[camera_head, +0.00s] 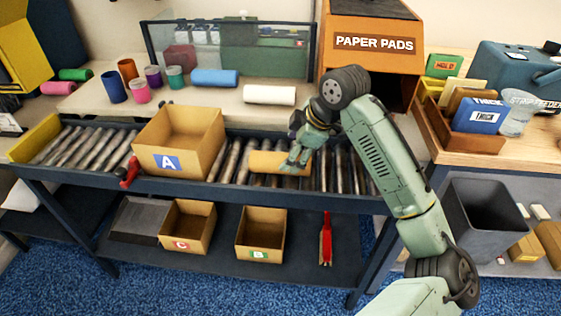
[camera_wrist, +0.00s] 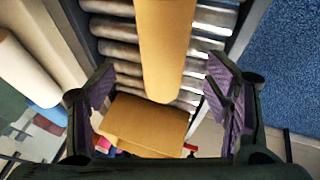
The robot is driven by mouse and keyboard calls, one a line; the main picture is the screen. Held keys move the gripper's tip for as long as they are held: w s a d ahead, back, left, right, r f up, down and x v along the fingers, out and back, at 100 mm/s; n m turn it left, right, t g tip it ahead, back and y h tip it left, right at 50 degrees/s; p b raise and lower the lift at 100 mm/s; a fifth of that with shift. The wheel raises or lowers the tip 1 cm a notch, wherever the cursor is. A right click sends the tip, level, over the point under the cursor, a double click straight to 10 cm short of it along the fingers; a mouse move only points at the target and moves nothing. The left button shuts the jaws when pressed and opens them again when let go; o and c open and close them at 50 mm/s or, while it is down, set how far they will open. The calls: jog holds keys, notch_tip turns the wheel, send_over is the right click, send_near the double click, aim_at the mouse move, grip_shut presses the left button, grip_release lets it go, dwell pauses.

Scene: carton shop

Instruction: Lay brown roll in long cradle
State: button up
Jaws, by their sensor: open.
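A long tan-brown roll (camera_head: 266,162) lies lengthwise on the roller conveyor, right of carton A. My gripper (camera_head: 297,150) is over its right part and hides some of it. In the wrist view the roll (camera_wrist: 165,45) runs between my two open fingers (camera_wrist: 158,95), with gaps on both sides; I see no contact. How far the fingertips are above it I cannot tell. A shorter orange-brown roll (camera_head: 127,71) stands upright on the back counter. I cannot make out a long cradle for certain in either view.
Carton A (camera_head: 180,145) stands on the conveyor (camera_head: 228,160) to the left. A white roll (camera_head: 269,95) and a blue roll (camera_head: 214,78) lie on the counter behind. The paper pads cabinet (camera_head: 372,45) stands at the back right. Small cartons (camera_head: 260,235) sit on the lower shelf.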

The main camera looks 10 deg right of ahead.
aim_at(285, 157)
jog(key=p+x, duration=0.1)
jog(key=x, duration=0.4)
jog(key=shift+a+f+p, duration=0.3)
jog(key=shift+f+p, duration=0.05)
jog(key=c, duration=1.6)
jog(key=shift+o, duration=0.2)
jog(key=shift+r, duration=0.1)
